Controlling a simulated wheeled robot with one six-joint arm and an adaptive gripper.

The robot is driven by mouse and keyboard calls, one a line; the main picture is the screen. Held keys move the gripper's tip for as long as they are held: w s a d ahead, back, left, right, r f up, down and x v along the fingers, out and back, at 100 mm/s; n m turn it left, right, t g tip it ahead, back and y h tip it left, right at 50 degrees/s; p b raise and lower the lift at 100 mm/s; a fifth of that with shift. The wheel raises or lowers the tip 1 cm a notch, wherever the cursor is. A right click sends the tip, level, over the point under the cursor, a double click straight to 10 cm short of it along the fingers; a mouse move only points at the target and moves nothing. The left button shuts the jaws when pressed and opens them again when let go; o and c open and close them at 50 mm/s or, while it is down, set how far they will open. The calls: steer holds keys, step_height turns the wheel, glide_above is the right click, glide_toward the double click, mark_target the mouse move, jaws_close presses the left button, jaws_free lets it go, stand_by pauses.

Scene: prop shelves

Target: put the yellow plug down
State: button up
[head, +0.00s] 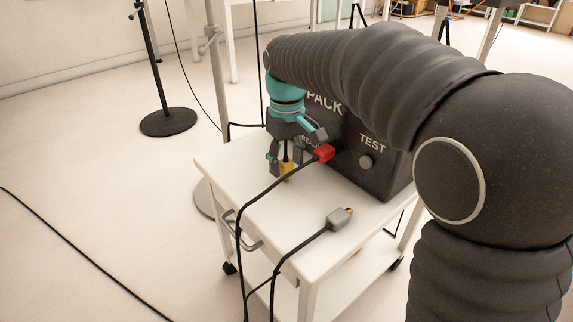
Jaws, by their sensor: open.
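The yellow plug (286,167) is on the white cart top, in front of the black box, and shows only in part between my gripper's fingers. My gripper (285,168) points down over it with its fingers open, one on either side of the plug. I cannot tell whether a finger touches it.
A red plug (324,152) with a black cable is at the front of the black box (372,150), close right of my gripper. A grey plug (339,218) lies on the white cart (262,215) nearer the front. A black round-based stand (168,122) is on the floor at left.

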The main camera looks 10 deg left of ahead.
mark_target(288, 161)
step_height(288, 161, up, 10)
steer(key=shift+f+p, duration=0.1)
steer(key=shift+p, duration=0.95)
steer(key=shift+r, duration=0.25)
steer(key=s+d+m+t, duration=0.1)
steer(key=s+d+m, duration=0.1)
steer(key=s+d, duration=0.35)
steer(key=s+d+m+t, duration=0.2)
steer(key=s+d+m, duration=0.1)
steer(key=d, duration=0.6)
steer(key=s+d+f+m+t, duration=0.2)
steer(key=s+d+f+m, duration=0.2)
steer(key=s+d+f, duration=0.5)
steer(key=s, duration=0.3)
steer(key=shift+s+d+m+t, duration=0.2)
steer(key=shift+d+m+t, duration=0.1)
steer(key=shift+d, duration=0.1)
